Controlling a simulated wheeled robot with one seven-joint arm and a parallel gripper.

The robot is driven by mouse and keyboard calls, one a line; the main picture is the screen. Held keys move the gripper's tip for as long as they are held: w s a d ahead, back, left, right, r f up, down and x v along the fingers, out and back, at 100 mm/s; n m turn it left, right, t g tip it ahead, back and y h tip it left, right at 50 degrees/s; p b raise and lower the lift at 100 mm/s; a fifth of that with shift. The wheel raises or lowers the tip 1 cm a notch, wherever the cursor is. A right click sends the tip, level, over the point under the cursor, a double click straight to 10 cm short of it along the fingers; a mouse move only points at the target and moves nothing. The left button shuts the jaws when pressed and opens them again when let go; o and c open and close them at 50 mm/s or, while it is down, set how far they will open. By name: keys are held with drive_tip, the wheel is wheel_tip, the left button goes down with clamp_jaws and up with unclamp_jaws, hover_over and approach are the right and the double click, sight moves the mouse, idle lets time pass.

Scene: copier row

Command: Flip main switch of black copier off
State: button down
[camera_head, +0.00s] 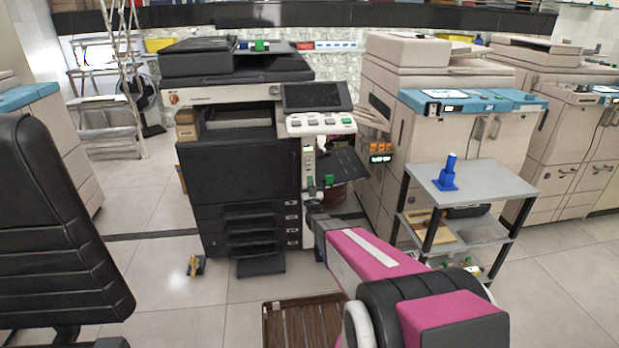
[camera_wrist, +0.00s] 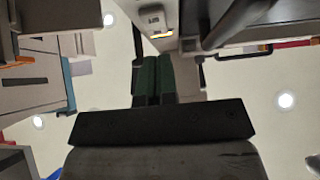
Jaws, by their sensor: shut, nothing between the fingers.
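The black copier (camera_head: 240,165) stands left of centre in the head view, with a light vertical strip (camera_head: 308,155) on its front right side. Small controls and labels show on this strip, too small to read. In the wrist view, a small switch-like fitting (camera_wrist: 152,15) sits on a pale panel at the top, above a yellow and blue label (camera_wrist: 161,33). Whether it is on or off cannot be told. My gripper (camera_head: 311,183) is just below the strip's controls. Its green-padded fingers (camera_wrist: 158,60) are together and empty, pointing toward the fitting, apparently a little short of it.
A black tray (camera_head: 340,165) juts from the copier's right side. A grey cart (camera_head: 475,185) with a blue object (camera_head: 446,175) stands to the right. A black chair (camera_head: 50,230) is at left, a brown crate (camera_head: 300,322) in front. Beige copiers (camera_head: 440,120) stand at right.

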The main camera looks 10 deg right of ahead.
drive_tip(key=s+f, duration=0.4)
drive_tip(key=f, duration=0.3)
drive_tip(key=shift+s, duration=0.3)
